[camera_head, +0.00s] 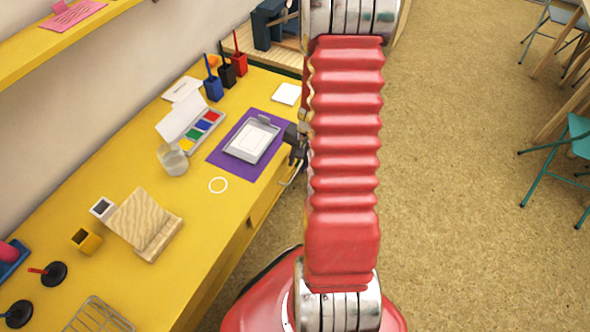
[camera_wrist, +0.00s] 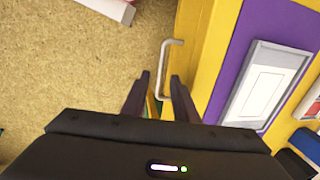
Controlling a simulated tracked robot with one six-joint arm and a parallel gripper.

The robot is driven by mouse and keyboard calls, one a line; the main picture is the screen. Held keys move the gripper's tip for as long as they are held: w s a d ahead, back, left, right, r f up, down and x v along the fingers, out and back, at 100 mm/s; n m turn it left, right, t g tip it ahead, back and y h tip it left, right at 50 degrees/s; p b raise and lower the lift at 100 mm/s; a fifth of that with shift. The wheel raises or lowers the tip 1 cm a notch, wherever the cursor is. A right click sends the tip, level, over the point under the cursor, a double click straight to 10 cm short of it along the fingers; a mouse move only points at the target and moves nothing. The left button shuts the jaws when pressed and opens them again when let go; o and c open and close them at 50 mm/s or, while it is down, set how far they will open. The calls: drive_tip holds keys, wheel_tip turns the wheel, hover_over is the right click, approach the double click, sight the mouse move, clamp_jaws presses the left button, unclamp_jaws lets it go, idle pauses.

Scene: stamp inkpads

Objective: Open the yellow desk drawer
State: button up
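The yellow desk (camera_head: 120,170) runs along the wall on the left of the head view. Its yellow drawer front (camera_wrist: 190,45) shows at the desk's edge in the wrist view. A pale grey bar handle (camera_wrist: 165,62) stands out from it, and it shows in the head view (camera_head: 291,178) beside my arm. My gripper (camera_wrist: 162,82) is open, its two dark fingers apart, with the lower part of the handle appearing between them. Whether the fingers touch the handle I cannot tell. In the head view my gripper (camera_head: 297,146) is partly hidden by my red arm.
A purple mat (camera_head: 225,158) with a grey tray (camera_head: 252,139) lies on the desk near the edge. A paint box (camera_head: 190,124), a glass jar (camera_head: 172,160) and a wooden stand (camera_head: 142,220) stand farther left. The floor (camera_head: 455,180) at right is clear up to the chairs.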

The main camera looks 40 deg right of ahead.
sight(295, 173)
drive_tip(key=shift+w+a+f, duration=0.1)
drive_tip(key=shift+w+f, duration=0.1)
drive_tip(key=shift+f, duration=0.8)
drive_tip(key=shift+w+f, duration=0.15)
drive_tip(key=shift+f, duration=0.8)
clamp_jaws()
